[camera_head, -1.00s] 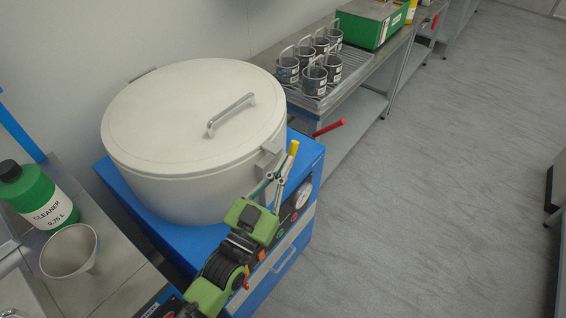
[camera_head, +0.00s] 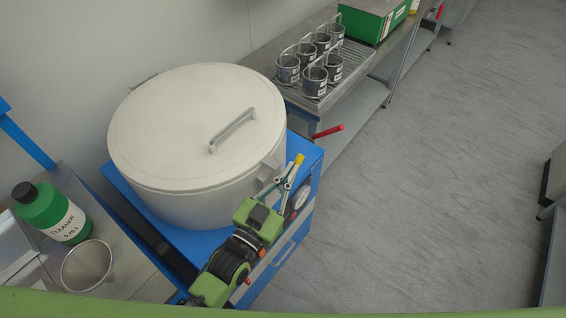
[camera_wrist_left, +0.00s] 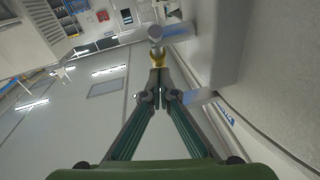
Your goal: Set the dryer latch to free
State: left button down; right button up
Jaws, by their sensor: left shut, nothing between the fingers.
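The dryer (camera_head: 190,190) is a large pale drum with a closed lid (camera_head: 180,110) on a blue base. Its latch has a yellow-tipped lever (camera_head: 299,159) at the drum's front right side, by a grey bracket. My left gripper (camera_head: 289,178) is beside this lever, its fingertips just below the yellow end. In the left wrist view the fingers (camera_wrist_left: 159,75) meet at their tips, shut and empty, in front of the yellow part (camera_wrist_left: 158,54) and a grey metal rod. I cannot tell whether they touch it. My right gripper is not in view.
A green cleaner bottle (camera_head: 52,212) and a metal funnel (camera_head: 87,267) stand on the left bench. A rack with several dark cups (camera_head: 315,82) and a green box (camera_head: 372,22) are behind. A red handle (camera_head: 328,131) sticks out right of the drum.

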pick_arm(q)
jog(key=shift+w+d+f, duration=0.2)
jog(key=shift+w+d, duration=0.1)
jog(key=shift+w, duration=0.25)
jog(key=shift+w+d+f+b, duration=0.4)
jog(key=shift+d, duration=0.05)
jog(key=shift+w+d+f, duration=0.25)
jog(key=shift+w+f, duration=0.1)
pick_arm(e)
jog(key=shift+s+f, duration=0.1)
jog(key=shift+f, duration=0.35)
pick_arm(q)
jog(key=shift+f, duration=0.1)
jog(key=shift+w, duration=0.1)
dwell(0.5)
